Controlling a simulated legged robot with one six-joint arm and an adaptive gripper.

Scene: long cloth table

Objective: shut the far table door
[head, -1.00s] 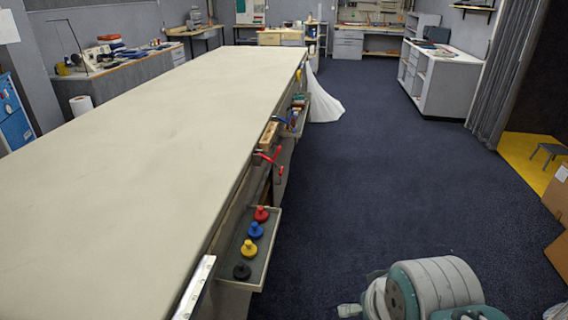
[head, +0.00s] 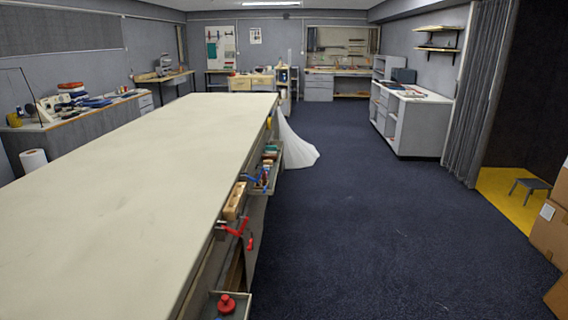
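The long cloth table (head: 130,170) runs from the lower left away toward the back of the room. Along its right side hang a far tray (head: 278,152) with small red, green and blue things in it and a near tray (head: 243,309), cut by the lower edge, with a red knob (head: 227,303). Below the far tray is a grey panel (head: 256,215), seen nearly edge-on; I cannot tell whether it is a door or how far any door stands open. My gripper is not in view.
A wooden block (head: 235,200) and a red clamp (head: 238,228) jut from the table's side. White cloth (head: 296,148) spreads onto the floor at its far end. The dark carpet (head: 380,230) to the right is clear. Cardboard boxes (head: 553,232) stand at the right edge.

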